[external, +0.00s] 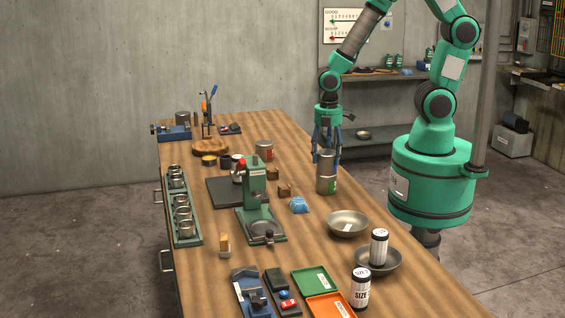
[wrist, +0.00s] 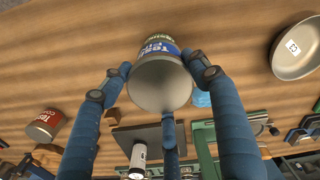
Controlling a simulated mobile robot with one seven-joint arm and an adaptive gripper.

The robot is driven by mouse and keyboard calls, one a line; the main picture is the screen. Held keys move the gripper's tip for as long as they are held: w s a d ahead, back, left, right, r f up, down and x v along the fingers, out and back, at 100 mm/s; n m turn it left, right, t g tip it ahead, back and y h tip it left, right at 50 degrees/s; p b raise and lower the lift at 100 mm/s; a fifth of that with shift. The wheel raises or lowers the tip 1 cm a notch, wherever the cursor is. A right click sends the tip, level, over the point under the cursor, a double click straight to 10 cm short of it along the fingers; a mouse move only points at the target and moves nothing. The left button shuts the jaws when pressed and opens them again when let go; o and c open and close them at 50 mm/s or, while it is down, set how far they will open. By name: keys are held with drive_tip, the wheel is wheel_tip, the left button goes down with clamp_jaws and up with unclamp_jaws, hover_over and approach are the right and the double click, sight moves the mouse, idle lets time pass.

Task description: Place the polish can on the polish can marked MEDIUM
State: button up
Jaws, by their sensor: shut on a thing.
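I cannot read MEDIUM on either can.
A metal bowl (external: 347,218) lies in front of the held can. Another bowl (external: 392,266) holds a black-and-white SIZE cylinder (external: 379,246); a similar cylinder (external: 361,290) stands nearer. A green press (external: 254,195) and blue cloth-like item (external: 299,204) are to the left.

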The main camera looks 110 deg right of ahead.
drive_tip(key=o, duration=1.4)
drive_tip(key=shift+f, duration=0.1)
wheel_tip(320, 180, up, 12)
drive_tip(key=p, duration=0.1)
drive_tip(key=shift+r, duration=0.2)
wheel_tip(320, 180, up, 15)
drive_tip(key=m+t, duration=0.3)
hover_over(327, 152)
drive_tip(key=s+a, duration=0.2)
drive_tip(key=a, duration=0.4)
drive_tip(key=s+a+r+m+t, duration=0.2)
drive_tip(key=s+a+r, duration=0.3)
drive_tip(key=r, duration=0.4)
drive_tip(key=shift+s+m+t, duration=0.3)
drive_tip(key=shift+s+m, duration=0.1)
drive_tip(key=shift+m, duration=0.3)
